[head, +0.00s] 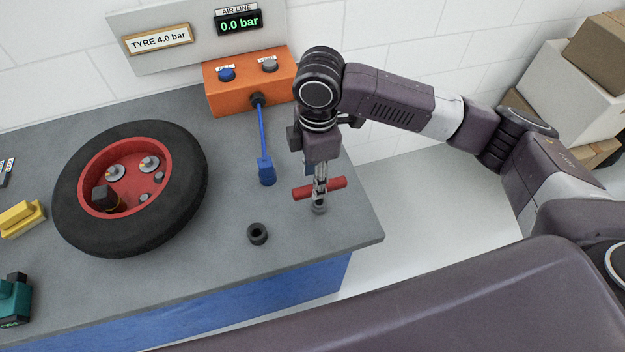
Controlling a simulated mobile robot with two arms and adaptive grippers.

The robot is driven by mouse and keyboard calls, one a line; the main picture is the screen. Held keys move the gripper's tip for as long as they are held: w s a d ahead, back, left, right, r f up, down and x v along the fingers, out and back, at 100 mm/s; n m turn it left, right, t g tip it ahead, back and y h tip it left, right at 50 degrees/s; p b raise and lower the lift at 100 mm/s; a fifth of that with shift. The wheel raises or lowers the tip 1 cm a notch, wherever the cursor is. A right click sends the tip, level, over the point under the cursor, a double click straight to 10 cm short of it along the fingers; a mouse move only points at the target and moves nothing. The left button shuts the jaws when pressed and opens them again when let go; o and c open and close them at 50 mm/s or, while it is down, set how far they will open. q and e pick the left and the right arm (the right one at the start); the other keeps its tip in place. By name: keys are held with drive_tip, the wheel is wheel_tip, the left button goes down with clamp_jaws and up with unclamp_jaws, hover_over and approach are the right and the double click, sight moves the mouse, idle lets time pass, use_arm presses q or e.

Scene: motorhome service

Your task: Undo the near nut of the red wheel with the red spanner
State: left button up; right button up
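The red wheel (83,191) lies flat on the grey bench at the left, with a black tyre (180,215) around its red rim. Several silver nuts or fittings (149,163) show on its face. A dark block (103,197) sits at the near left inside the rim and hides what is beneath it. The red spanner (336,185) stands upright near the bench's right end, its red cross handle level and its grey lower end at the bench top. My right gripper (320,187) points down over the handle, its fingers close together on it. My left gripper is out of view.
A black ring (257,234) lies between wheel and spanner. A yellow block (20,218) and a teal tool (14,300) are at the left.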

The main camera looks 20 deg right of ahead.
sight(319, 206)
drive_tip(key=shift+d, duration=0.35)
wheel_tip(319, 206, down, 2)
drive_tip(key=shift+s+d+f, duration=0.1)
drive_tip(key=shift+d+f, duration=0.05)
drive_tip(key=shift+f, duration=0.1)
wheel_tip(319, 206, down, 4)
drive_tip(key=shift+s+d+f+p, duration=0.15)
drive_tip(key=shift+f+p, duration=0.05)
drive_tip(key=shift+p, duration=0.55)
drive_tip(key=shift+f, duration=0.25)
drive_tip(key=c, duration=0.7)
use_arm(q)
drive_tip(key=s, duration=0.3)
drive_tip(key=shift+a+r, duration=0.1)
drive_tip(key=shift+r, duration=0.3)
use_arm(e)
clamp_jaws()
drive_tip(key=shift+r, duration=0.1)
